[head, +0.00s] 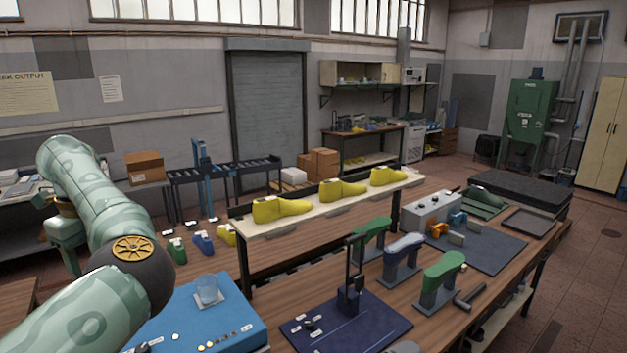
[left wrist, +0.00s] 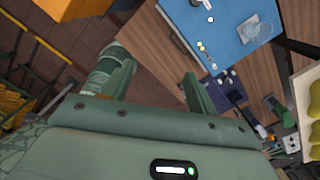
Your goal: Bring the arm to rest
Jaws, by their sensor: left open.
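My left arm (head: 105,235) comes in from the left in the head view, pale green with a dark elbow joint. It is bent and raised in front of the bench, and its gripper is outside that view. In the left wrist view my left gripper (left wrist: 150,70) shows two green fingers spread apart, with nothing between them. Below it are the floor and the side of a wooden bench. My right gripper is in neither view.
A blue mat (head: 190,318) with a glass (head: 208,289) lies close to my left arm. Three yellow lasts (head: 342,190) stand on a raised shelf (head: 262,222). Green and grey lasts on stands (head: 440,275) and a hammer (head: 469,297) occupy the bench's right.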

